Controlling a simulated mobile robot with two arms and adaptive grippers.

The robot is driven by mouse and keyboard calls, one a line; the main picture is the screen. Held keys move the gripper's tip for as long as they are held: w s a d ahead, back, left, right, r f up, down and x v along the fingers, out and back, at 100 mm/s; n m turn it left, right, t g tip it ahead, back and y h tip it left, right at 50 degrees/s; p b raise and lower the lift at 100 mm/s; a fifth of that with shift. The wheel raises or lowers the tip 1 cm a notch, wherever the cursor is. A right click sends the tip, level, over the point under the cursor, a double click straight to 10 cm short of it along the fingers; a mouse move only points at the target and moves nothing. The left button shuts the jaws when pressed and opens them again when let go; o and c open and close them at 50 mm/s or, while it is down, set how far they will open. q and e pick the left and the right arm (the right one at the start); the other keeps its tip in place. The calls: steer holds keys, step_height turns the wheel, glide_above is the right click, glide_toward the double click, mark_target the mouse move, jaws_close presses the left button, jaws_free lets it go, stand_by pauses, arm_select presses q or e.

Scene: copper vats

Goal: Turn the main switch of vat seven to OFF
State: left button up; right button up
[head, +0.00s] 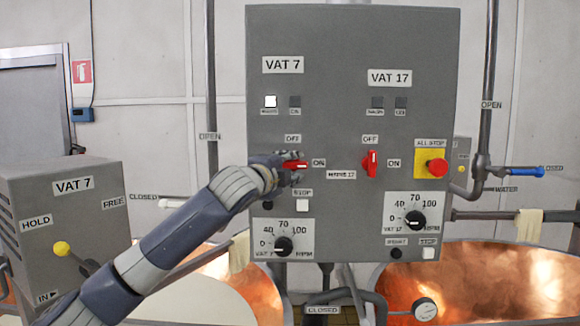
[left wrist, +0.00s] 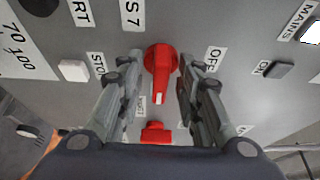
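The red main switch of vat seven (head: 295,166) is on the grey panel under the VAT 7 label (head: 283,65). Its handle points right, towards ON; the OFF label (head: 292,139) is above it. My left gripper (head: 289,168) is at this switch and partly covers it. In the left wrist view the red switch (left wrist: 160,66) lies between the two fingertips of my left gripper (left wrist: 158,72). The fingers are open, one on each side of the handle; whether they touch the knob is hard to tell. My right gripper is not in view.
The vat 17 switch (head: 371,163), pointing up to OFF, is just to the right. A red stop button (head: 437,167) on yellow is further right. A lamp (head: 270,101) under VAT 7 is lit white. A box with a yellow-knobbed lever (head: 62,248) stands left. Copper vats (head: 470,282) are below.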

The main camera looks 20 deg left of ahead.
arm_select(q)
steer(key=c, duration=0.4)
steer(key=shift+s, duration=0.15)
jaws_close()
